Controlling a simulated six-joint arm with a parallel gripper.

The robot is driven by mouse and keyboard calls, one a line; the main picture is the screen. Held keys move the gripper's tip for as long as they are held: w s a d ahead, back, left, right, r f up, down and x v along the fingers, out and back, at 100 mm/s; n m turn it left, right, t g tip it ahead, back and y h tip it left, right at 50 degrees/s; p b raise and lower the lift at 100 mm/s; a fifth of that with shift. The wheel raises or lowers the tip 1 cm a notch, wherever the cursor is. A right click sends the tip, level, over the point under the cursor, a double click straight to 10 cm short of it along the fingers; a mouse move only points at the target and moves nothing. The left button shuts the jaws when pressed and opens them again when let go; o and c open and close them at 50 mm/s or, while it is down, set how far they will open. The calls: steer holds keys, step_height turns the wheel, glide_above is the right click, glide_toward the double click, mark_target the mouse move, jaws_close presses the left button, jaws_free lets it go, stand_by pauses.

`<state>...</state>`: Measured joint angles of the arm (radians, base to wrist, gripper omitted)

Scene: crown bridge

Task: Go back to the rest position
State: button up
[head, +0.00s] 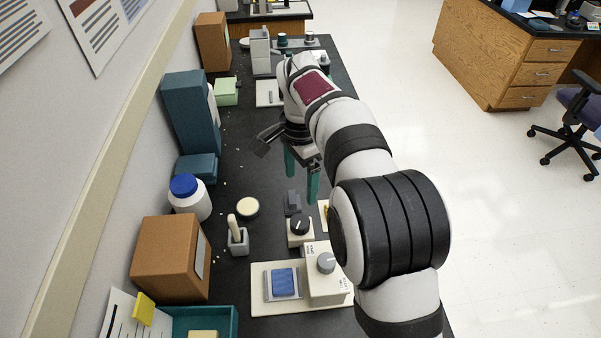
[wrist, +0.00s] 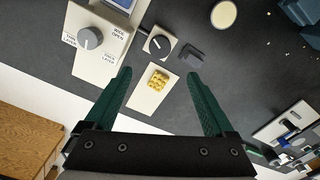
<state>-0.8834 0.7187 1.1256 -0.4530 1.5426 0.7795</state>
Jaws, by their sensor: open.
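My gripper (head: 300,187) has two teal fingers, spread apart and pointing down over the dark bench. The same gripper (wrist: 158,74) shows in the wrist view with nothing between its fingers. A small gold, bumpy piece (wrist: 158,79) lies on a cream plate (wrist: 146,102) and appears between the fingertips in that view, below the gripper and apart from it. In the head view my arm mostly hides this plate.
Near the plate are a black-knobbed box (head: 299,231), a grey notched block (head: 292,203) and a larger grey-knobbed unit (head: 325,273) with a blue pad (head: 282,282). A round cream-topped dish (head: 248,207), a blue-lidded jar (head: 189,199) and boxes line the wall side.

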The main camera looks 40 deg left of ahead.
steer(key=shift+r, duration=0.95)
steer(key=s+d+r, duration=0.1)
steer(key=d+r, duration=0.2)
steer(key=d, duration=0.8)
steer(key=s+d+r, duration=0.2)
steer(key=d+r, duration=0.1)
steer(key=d, duration=0.9)
steer(key=s+d+f+y, duration=0.1)
steer(key=s+d+f, duration=0.1)
steer(key=s+d, duration=0.4)
steer(key=s+d+f+m, duration=0.1)
steer(key=s+d+f, duration=0.2)
steer(key=s+d, duration=0.3)
steer(key=s, duration=0.3)
steer(key=shift+s+f+m+y, duration=0.25)
steer(key=shift+s+m+y, duration=0.05)
steer(key=shift+s+y, duration=0.1)
